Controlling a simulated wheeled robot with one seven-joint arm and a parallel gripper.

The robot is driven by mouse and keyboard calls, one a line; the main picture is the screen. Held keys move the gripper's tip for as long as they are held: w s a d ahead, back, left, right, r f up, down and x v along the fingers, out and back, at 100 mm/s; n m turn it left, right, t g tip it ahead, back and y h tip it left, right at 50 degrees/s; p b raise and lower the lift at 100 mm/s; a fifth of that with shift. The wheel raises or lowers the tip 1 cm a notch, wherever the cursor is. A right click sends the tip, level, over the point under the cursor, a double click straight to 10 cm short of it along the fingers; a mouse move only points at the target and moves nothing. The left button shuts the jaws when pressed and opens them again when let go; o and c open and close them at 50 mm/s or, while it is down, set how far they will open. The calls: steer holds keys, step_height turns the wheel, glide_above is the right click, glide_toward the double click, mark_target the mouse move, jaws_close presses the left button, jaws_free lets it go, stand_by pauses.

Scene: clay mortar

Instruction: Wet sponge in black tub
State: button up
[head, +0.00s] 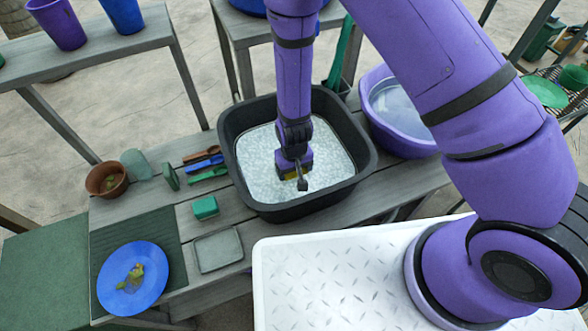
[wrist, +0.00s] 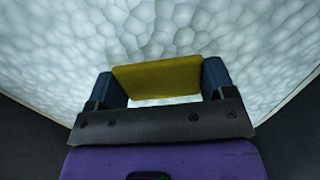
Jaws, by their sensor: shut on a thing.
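The black tub (head: 358,172) stands on the grey slatted table and is filled with white, bubbly foam (head: 335,150). My gripper (head: 294,172) reaches down inside the tub, low over the foam. In the wrist view, my gripper (wrist: 160,85) has a finger on each side of a yellow sponge (wrist: 157,79) and is shut on it. Foam shows around the sponge. I cannot tell whether the sponge touches the foam or is above it. In the head view the sponge is mostly hidden by my gripper, with only a bit of yellow showing.
A purple basin (head: 376,125) of clear water stands right of the tub. Left of the tub are colored utensils (head: 205,165), a green block (head: 205,207), a grey square dish (head: 218,250) and a terracotta pot (head: 106,180). A blue plate (head: 115,298) with food scraps lies on a dark mat.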

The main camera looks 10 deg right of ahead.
stand_by(0.5)
step_height(320, 180, up, 17)
steer(key=shift+f, duration=0.15)
stand_by(1.0)
stand_by(0.8)
